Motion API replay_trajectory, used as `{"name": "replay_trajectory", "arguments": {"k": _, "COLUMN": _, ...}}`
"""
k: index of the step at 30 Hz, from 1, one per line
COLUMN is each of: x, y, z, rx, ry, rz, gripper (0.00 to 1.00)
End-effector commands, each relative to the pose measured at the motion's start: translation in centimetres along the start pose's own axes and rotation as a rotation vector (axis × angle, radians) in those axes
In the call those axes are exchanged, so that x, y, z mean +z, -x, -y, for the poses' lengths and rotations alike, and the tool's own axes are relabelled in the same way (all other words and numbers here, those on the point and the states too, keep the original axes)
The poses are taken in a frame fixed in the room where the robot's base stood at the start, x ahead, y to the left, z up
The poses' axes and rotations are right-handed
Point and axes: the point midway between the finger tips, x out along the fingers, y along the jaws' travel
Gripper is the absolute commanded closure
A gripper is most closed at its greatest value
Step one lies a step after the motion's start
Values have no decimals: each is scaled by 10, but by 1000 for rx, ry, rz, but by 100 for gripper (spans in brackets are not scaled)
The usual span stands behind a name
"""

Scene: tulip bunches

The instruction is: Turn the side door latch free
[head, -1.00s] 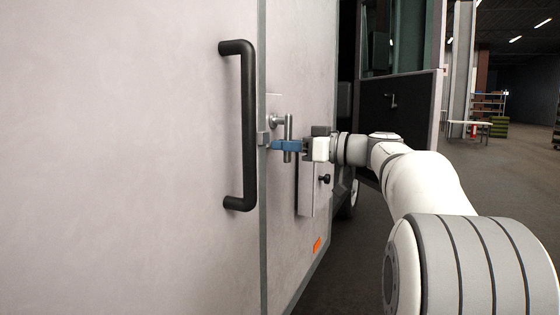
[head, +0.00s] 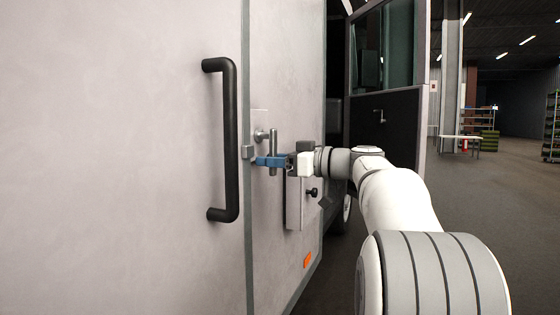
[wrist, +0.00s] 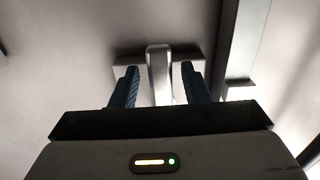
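The side door latch (head: 273,143) is a grey metal lever on a round mount on the pale panel, right of the door seam. Its lever hangs upright. My gripper (head: 269,161) has blue fingers that reach in from the right at the lower part of the lever. In the wrist view, the silver lever (wrist: 159,72) stands between the two fingers of my gripper (wrist: 159,85). A gap shows on each side of it, so the gripper is open around the lever. The fingers hide a small part of the lever in the head view.
A long black door handle (head: 230,140) stands out left of the seam. A grey box with a black knob (head: 311,192) sits just below my wrist. An open dark door (head: 385,125) stands behind my arm. Floor (head: 480,205) is clear at the right.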

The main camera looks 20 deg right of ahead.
Motion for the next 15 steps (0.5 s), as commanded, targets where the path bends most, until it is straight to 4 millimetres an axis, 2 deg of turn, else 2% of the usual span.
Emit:
{"name": "replay_trajectory", "arguments": {"k": 8, "x": -2, "y": 4, "z": 0, "rx": 2, "ry": 1, "rz": -2, "gripper": 58}}
{"name": "replay_trajectory", "arguments": {"k": 11, "x": -3, "y": 15, "z": 0, "rx": 4, "ry": 2, "rz": -2, "gripper": 58}}
{"name": "replay_trajectory", "arguments": {"k": 15, "x": -3, "y": 40, "z": -1, "rx": 5, "ry": 0, "rz": -1, "gripper": 58}}
